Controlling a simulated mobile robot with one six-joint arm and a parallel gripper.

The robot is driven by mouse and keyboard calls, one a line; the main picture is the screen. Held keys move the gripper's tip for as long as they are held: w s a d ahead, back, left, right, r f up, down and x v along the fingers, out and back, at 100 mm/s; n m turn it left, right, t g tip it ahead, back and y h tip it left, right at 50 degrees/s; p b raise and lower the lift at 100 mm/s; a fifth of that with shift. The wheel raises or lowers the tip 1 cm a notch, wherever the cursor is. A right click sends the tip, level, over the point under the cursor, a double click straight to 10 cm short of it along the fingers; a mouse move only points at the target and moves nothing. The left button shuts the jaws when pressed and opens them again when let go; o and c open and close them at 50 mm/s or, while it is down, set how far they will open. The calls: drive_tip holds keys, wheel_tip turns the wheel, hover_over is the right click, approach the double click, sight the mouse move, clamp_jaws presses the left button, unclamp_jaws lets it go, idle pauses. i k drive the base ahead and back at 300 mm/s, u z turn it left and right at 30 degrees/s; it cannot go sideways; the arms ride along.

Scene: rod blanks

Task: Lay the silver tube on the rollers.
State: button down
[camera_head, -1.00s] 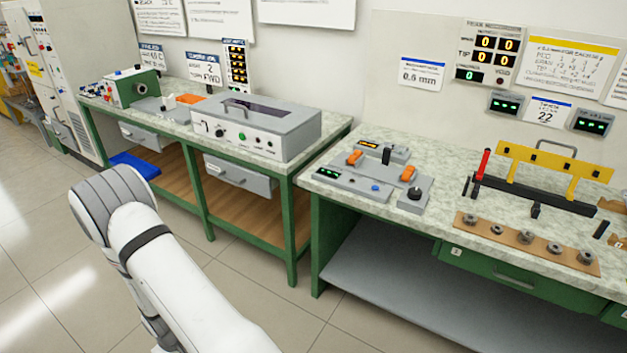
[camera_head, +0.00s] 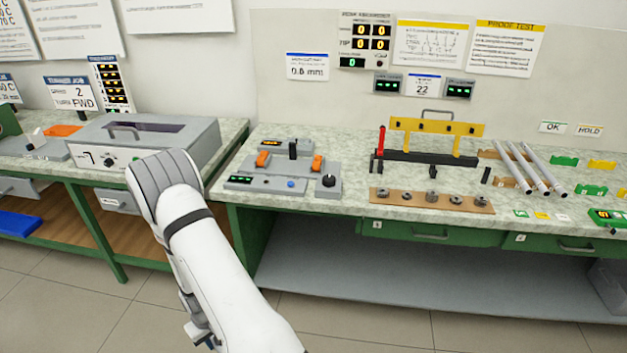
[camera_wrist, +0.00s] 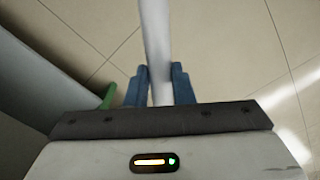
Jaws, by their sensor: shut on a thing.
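In the wrist view, my gripper (camera_wrist: 159,76) has its two blue fingers closed on a pale silver tube (camera_wrist: 155,30). The tube runs away from the gripper toward the top of the picture, over the tiled floor. Its far end is out of view. In the head view the held tube and the fingertips cannot be made out. A grey fixture (camera_head: 262,181) with two orange blocks and a black knob sits on the middle bench; I cannot tell for certain that it carries the rollers.
Several other silver tubes (camera_head: 526,168) lie at the right of the green bench (camera_head: 345,214). A grey box (camera_head: 150,139) is on the left bench. The floor in front is clear.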

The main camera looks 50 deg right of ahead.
sight(289, 159)
drive_tip(key=u, duration=0.9)
drive_tip(key=i, duration=0.1)
drive_tip(key=z, duration=2.25)
drive_tip(key=i, duration=0.5)
drive_tip(key=u, duration=0.1)
drive_tip(key=k, duration=0.5)
